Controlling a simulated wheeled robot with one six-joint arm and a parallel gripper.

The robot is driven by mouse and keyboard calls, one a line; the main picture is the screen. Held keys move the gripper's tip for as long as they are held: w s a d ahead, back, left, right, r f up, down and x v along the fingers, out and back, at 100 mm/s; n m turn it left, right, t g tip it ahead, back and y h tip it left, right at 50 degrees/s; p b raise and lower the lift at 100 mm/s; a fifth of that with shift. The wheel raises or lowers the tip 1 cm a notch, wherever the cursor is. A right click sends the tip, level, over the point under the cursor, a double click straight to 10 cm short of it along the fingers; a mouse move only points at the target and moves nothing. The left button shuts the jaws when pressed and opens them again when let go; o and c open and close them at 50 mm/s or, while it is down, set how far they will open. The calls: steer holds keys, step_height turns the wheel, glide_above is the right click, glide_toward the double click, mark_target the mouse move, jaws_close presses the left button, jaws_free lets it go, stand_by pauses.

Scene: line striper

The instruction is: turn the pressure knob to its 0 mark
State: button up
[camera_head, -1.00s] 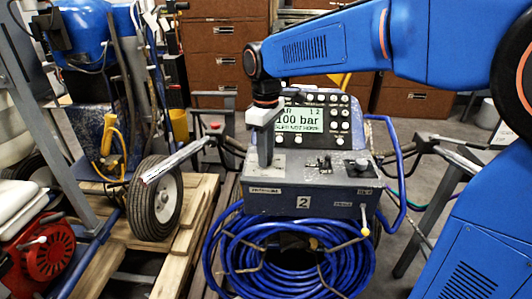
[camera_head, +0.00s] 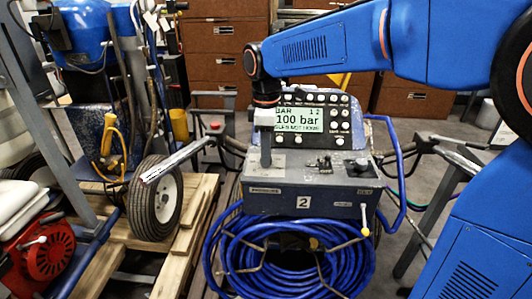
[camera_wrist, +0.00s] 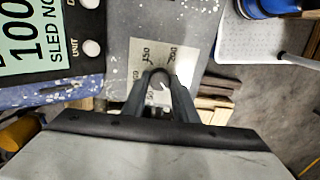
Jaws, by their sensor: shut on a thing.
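The pressure knob (camera_wrist: 157,73) is a small dark knob on a pale dial plate (camera_wrist: 185,45) in the wrist view. Printed numbers, among them 150 and 200, show on the plate beyond the knob. My gripper (camera_wrist: 160,88) is shut on the knob from above, and its fingers hide most of it, so I cannot read where it points. In the head view my gripper (camera_head: 266,162) reaches down to the left of the grey console top (camera_head: 310,185). The display (camera_head: 297,120) behind it reads 100 bar.
A keypad surrounds the display, close behind my gripper. Small switches (camera_head: 322,162) and a black knob (camera_head: 361,165) sit to the right on the console. A blue hose coil (camera_head: 290,265) hangs in front. A wheel (camera_head: 155,198) and a wooden pallet (camera_head: 190,235) stand left.

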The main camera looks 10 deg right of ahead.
steer(key=o, duration=1.1)
steer(key=shift+c, duration=0.2)
step_height(320, 180, up, 18)
steer(key=shift+f, duration=0.25)
